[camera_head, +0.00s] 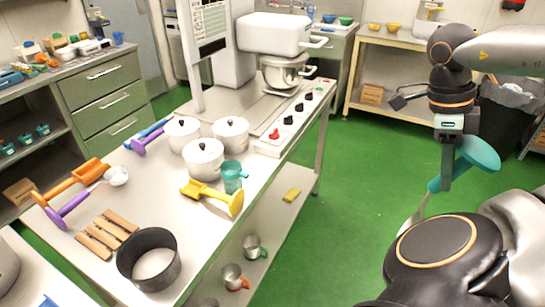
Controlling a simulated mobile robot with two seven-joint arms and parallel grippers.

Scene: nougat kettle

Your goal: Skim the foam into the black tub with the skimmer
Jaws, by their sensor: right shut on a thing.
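A black tub (126,270) stands at the near end of the long steel table, with a pale round area inside that I cannot identify as foam or bare bottom. My right gripper (447,181) points down at the right of the view, over the green floor and away from the table. It is shut on a teal-handled tool (478,153), probably the skimmer, whose pale lower end hangs down left and is partly hidden by my arm. A steel kettle bowl (283,76) sits under the white machine; its contents are hard to see. My left gripper is not in view.
Three white lidded pots (204,160), a teal jug (232,177), a yellow tool (212,195), orange and purple tools, and a wooden rack (106,235) occupy the table. Control knobs (288,121) line its right edge. Cups stand on the lower shelf. The green floor (345,190) is clear.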

